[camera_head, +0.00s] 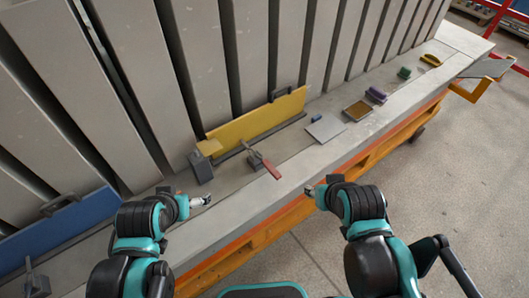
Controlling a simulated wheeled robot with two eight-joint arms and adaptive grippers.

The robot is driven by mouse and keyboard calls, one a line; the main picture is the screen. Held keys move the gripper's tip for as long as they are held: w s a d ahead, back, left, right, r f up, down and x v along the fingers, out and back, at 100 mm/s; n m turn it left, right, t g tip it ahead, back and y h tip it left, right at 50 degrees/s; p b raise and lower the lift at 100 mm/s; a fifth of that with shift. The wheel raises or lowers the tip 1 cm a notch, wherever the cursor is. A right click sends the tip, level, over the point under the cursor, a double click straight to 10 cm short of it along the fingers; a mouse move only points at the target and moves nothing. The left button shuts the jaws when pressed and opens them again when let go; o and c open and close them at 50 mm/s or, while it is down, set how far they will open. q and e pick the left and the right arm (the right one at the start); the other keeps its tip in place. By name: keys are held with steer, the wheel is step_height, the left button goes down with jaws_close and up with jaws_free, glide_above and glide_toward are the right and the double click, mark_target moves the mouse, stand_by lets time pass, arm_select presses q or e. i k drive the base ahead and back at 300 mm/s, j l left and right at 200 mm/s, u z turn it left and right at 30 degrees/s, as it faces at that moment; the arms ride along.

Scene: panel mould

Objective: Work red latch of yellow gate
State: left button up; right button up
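The yellow gate (258,122) stands upright along the foot of the grey panels, in the middle of the view. The red latch (271,169) is a short red-handled lever on a dark clamp (254,158) in front of the gate. Its red handle points toward me and to the right. My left gripper (205,200) is below and left of the latch, apart from it. My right gripper (310,190) is to the right and a little below the latch, also apart from it. Both grippers are small here, and their finger gaps are hard to make out.
A grey block (201,167) stands at the gate's left end. A blue gate (62,228) is at the left. A grey plate (325,128), a brown sponge-like block (358,110) and several small items lie along the ledge to the right. Tall grey panels (205,60) stand behind.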

mark_target(276, 174)
steer(key=k+z, duration=0.1)
steer(key=z, duration=0.3)
steer(key=k+l+z, duration=0.1)
steer(key=z, duration=0.3)
steer(key=k+l+z, duration=0.1)
steer(key=z, duration=0.3)
